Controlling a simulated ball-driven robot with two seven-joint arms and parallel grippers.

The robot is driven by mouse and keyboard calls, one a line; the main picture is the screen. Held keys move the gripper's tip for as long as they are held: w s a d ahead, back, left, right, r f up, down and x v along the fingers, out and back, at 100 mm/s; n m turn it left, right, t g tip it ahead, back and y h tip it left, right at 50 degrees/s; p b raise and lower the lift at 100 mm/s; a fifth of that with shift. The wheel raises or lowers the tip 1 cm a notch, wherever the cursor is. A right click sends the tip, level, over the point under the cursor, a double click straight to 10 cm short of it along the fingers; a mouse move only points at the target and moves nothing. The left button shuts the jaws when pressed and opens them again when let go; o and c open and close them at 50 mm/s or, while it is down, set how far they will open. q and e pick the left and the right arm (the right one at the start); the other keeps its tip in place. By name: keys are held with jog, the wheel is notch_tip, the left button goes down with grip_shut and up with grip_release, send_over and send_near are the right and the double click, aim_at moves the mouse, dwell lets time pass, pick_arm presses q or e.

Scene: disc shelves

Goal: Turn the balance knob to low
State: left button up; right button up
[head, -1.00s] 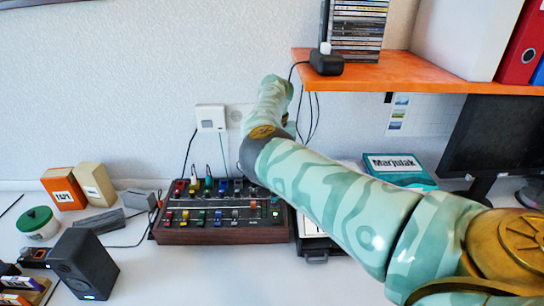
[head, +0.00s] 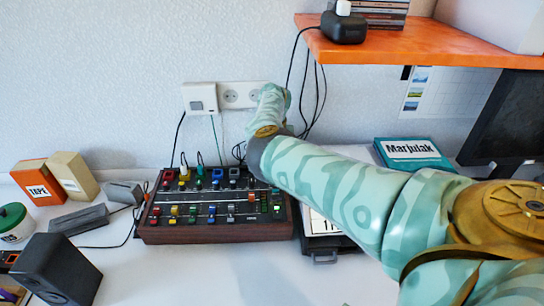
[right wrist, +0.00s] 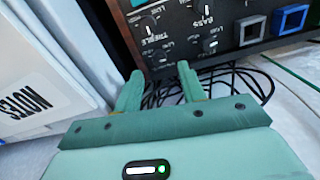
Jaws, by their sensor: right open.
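The mixer (head: 215,234) is a dark panel in a wooden case with rows of coloured switches and sliders, on the desk left of centre. In the right wrist view its panel (right wrist: 178,32) shows small dark knobs with white pointers, among them a treble knob (right wrist: 148,27) and a bass knob (right wrist: 197,14). I cannot make out a balance label. My right gripper (right wrist: 160,86) is open and empty, its fingertips just short of the panel edge in the picture. In the head view my right arm hides this gripper and the mixer's right back corner. My left gripper is not in view.
Dark cables (right wrist: 225,82) lie beside the mixer. A white box marked NOTES (right wrist: 50,90) stands close on the left in the wrist view. An orange shelf (head: 430,45) hangs above my arm. A black speaker (head: 55,268) stands front left; the desk before the mixer is clear.

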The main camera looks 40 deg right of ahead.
notch_tip(320, 180, down, 4)
jog(key=shift+r+b, duration=0.1)
jog(key=shift+b, duration=0.4)
grip_shut()
jog(key=shift+s+r+n+p, duration=0.1)
jog(key=shift+r+n+p, duration=0.25)
jog(key=shift+n+p, duration=0.45)
jog(key=shift+f+n+p, duration=0.1)
jog(key=shift+n+p, duration=0.2)
jog(key=shift+n, duration=0.1)
jog(key=shift+f+n, duration=0.2)
jog(key=shift+n, duration=0.1)
